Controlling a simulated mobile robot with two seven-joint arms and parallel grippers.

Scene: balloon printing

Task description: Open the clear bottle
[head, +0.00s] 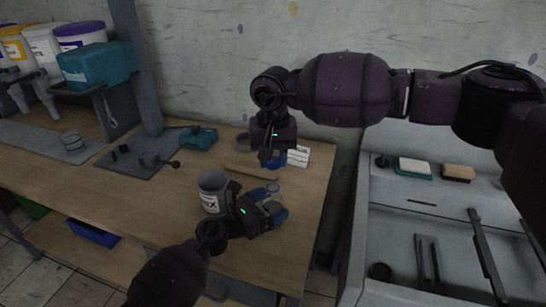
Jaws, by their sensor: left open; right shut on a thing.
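My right gripper (268,154) hangs over the back right of the wooden table, pointing down. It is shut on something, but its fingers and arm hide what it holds. A round blue item (279,159) shows just behind its tips. My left gripper (262,211) is open near the table's right front, beside a grey cup (211,193) whose label ends in "IX". Blue parts show at the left gripper's tips; I cannot tell whether they belong to an object. A small pale round item (273,187) lies between the two grippers. I cannot clearly make out the clear bottle.
A small white labelled block (298,156) stands at the table's back right. A teal device (198,138) and a grey mat (137,160) lie further left. A grey sink unit (430,240) stands right of the table.

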